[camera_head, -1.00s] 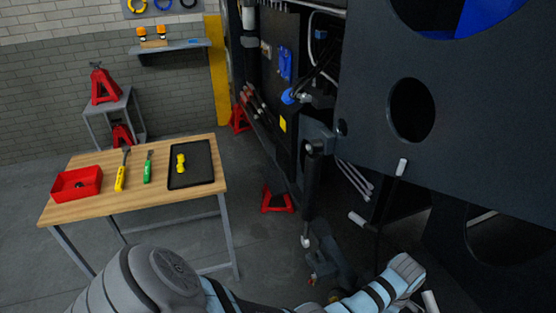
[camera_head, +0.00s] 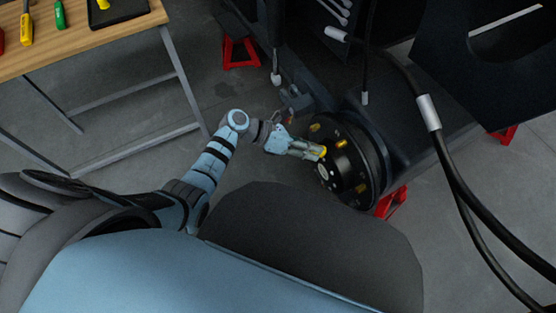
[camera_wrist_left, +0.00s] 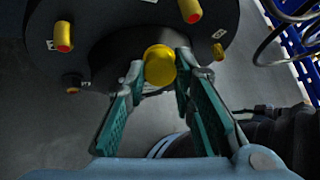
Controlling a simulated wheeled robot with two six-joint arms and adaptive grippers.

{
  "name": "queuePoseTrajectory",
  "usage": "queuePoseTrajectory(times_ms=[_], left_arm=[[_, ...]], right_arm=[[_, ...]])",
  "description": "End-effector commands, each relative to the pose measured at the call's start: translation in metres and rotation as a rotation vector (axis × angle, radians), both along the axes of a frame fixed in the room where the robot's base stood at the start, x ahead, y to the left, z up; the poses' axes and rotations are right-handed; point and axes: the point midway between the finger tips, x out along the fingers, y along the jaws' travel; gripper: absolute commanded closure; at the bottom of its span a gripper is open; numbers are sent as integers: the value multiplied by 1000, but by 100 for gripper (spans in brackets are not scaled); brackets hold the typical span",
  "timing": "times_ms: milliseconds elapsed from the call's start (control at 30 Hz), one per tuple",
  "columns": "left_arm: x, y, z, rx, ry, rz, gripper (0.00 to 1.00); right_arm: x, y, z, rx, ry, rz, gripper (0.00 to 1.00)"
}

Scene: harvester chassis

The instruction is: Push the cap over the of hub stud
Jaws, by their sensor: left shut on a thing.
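The round black wheel hub (camera_head: 351,166) sits right of centre in the head view, with several yellow studs on its face. In the left wrist view the hub (camera_wrist_left: 110,38) fills the top, with studs such as one at the left (camera_wrist_left: 63,36) and one at the top (camera_wrist_left: 190,10). My left gripper (camera_wrist_left: 160,78) is shut on a round yellow cap (camera_wrist_left: 160,64), held between its fingertips. In the head view the cap (camera_head: 323,152) is close in front of the hub's face. Whether it touches a stud is hidden. My right gripper is out of view.
A red jack stand (camera_head: 391,202) is below the hub, and another (camera_head: 240,51) is behind. Black hoses (camera_head: 456,180) hang at the right. A wooden table (camera_head: 85,45) with tools is at the upper left. Grey floor lies between.

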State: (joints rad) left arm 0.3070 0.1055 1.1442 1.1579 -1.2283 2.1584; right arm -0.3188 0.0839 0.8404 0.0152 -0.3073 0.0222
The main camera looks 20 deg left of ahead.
Motion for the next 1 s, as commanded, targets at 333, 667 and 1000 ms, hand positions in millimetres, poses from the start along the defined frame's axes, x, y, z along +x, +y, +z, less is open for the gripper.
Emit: queuePoseTrajectory(times_ms=[333,667,1000], left_arm=[[6,82,-57,-396,-278,458,95],[7,93,-48,-427,-311,497,95],[18,85,-48,-443,-312,470,95]], right_arm=[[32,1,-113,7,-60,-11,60],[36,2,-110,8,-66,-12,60],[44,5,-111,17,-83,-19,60]])
